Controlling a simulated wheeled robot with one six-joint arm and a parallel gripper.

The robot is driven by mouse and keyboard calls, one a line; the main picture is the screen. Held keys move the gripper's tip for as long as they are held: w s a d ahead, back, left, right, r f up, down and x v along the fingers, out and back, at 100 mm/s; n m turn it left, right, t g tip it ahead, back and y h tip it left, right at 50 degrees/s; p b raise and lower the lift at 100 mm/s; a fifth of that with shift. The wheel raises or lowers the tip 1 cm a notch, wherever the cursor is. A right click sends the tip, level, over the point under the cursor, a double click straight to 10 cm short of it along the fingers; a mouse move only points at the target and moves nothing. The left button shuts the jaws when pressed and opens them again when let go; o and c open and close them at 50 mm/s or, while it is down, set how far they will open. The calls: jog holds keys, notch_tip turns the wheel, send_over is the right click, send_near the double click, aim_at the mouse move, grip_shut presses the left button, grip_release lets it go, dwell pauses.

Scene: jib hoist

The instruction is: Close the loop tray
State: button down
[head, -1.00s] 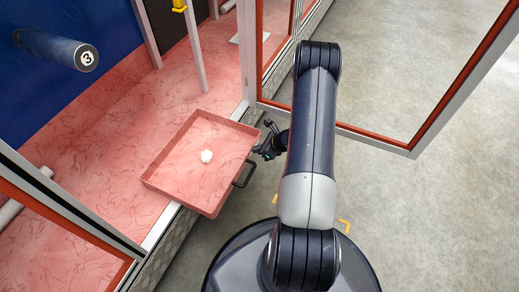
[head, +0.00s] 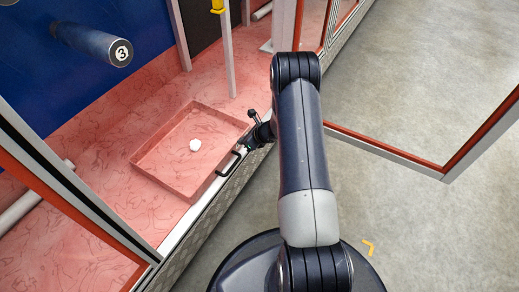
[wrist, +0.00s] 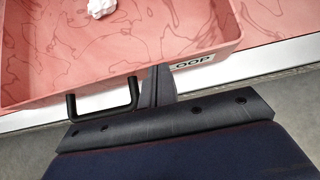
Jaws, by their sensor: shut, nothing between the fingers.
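The loop tray (head: 184,186) is a shallow pink marbled tray holding a white crumpled lump (head: 195,145). It lies on the pink floor of the enclosure, with its front wall roughly along the pale sill. Its black handle (head: 231,163) sticks out over the sill; the handle also shows in the wrist view (wrist: 104,116). My gripper (head: 248,141) is shut and empty at the tray's front wall, right of the handle. In the wrist view, my fingers (wrist: 158,82) reach the front wall beside a label (wrist: 194,62) reading "OOP"; its start is hidden. Exact contact is unclear.
A blue cylinder marked 3 (head: 100,46) juts from the blue wall above the tray. An open framed door (head: 400,155) stands to the right. A metal post (head: 229,60) with a yellow part rises behind the tray.

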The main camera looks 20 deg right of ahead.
send_over(229, 144)
jog(key=shift+s+d, duration=0.1)
jog(key=shift+s, duration=0.05)
jog(key=shift+w+r, duration=0.1)
jog(key=shift+w, duration=0.15)
dwell(0.3)
